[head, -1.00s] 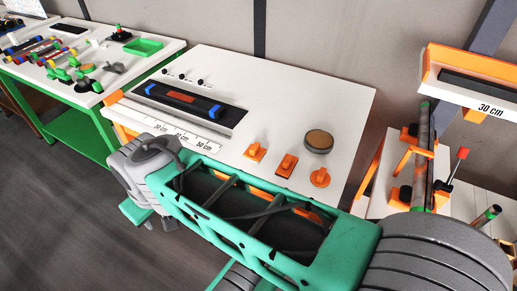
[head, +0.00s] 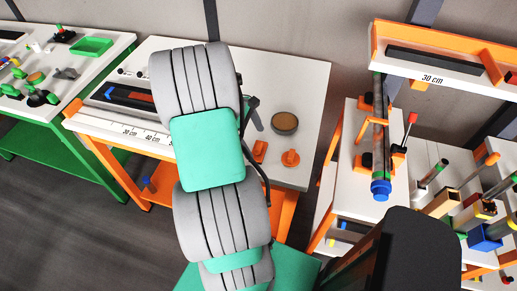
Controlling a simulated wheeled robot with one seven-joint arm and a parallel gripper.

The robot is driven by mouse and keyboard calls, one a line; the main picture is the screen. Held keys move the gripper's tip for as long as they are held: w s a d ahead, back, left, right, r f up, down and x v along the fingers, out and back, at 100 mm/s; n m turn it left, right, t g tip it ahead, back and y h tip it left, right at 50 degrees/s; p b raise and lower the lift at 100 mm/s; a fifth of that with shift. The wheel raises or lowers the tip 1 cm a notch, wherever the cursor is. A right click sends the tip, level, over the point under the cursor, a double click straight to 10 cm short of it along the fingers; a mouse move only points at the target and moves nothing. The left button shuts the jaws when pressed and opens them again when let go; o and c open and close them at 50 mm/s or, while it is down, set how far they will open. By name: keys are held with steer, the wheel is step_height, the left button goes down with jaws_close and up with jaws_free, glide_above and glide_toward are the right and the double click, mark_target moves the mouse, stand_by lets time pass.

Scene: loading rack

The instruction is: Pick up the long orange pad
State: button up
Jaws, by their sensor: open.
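A dark recessed tray (head: 118,101) lies on the white table at the left, with a blue end piece (head: 108,93). A short red-orange patch (head: 142,101) shows in it, and my arm hides its right part. Orange pieces stand farther right: one flat piece (head: 260,150) and one with a round base (head: 291,158). I cannot tell for sure which of these is the long orange pad. My gripper (head: 253,113) shows only as a dark finger-like part beside my arm, over the table. It is open, and the rest is hidden behind the arm.
A brown-topped round disc (head: 285,122) sits on the white table (head: 300,85). A ruler strip (head: 125,131) runs along its front. An orange-and-white shelf (head: 440,62) and a rack with a vertical tube (head: 380,140) stand at the right. A green table (head: 60,112) is at the left.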

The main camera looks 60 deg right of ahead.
mark_target(258, 146)
steer(key=x, duration=0.4)
steer(key=shift+s+p, duration=0.2)
steer(key=shift+p, duration=0.15)
steer(key=shift+a, duration=0.1)
steer(key=shift+r, duration=0.1)
steer(key=shift+c, duration=0.3)
steer(key=c, duration=1.2)
